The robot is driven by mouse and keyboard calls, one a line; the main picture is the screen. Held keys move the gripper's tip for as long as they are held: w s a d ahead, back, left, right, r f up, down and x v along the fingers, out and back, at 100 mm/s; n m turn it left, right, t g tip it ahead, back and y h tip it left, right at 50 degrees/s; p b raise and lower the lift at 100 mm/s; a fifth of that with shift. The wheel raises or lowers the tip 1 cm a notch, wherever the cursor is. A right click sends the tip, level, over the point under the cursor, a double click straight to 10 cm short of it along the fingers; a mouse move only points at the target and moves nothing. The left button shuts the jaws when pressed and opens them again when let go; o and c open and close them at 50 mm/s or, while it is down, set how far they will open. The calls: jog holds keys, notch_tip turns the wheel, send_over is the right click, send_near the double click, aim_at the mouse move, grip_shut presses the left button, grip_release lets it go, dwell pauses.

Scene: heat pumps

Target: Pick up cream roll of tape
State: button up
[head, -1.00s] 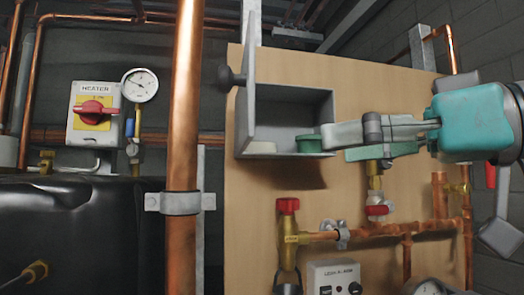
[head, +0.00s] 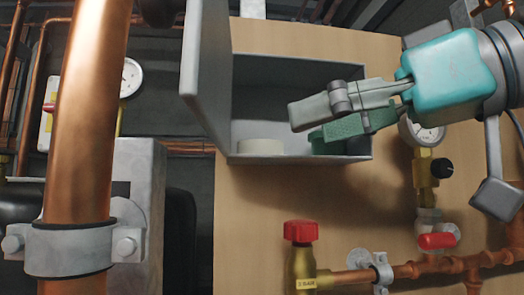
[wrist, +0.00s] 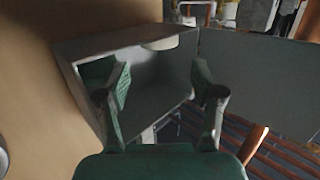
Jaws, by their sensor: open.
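The cream roll of tape (head: 262,146) lies flat on the floor of an open grey wall box (head: 300,159), toward its left side. It also shows in the wrist view (wrist: 160,43), at the top between the fingers. My gripper (head: 304,127) is open and empty. In the head view its fingertips are in front of the box opening, right of and slightly above the cream roll, apart from it.
The box's grey door (head: 207,75) stands open on the left. A thick copper pipe (head: 88,120) rises at the left. Below the box are a red-capped valve (head: 300,232), copper piping and a gauge with a red-handled valve (head: 436,240).

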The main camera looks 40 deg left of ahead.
aim_at(275, 141)
jog(key=shift+s+a+f, duration=0.1)
jog(key=shift+a+f, duration=0.1)
jog(key=shift+a, duration=0.9)
jog(key=shift+s+a+f, duration=0.1)
jog(key=shift+a+f, duration=0.1)
jog(key=shift+a, duration=0.9)
jog(key=shift+a+f, duration=0.2)
jog(key=shift+a, duration=0.9)
jog(key=c, duration=0.6)
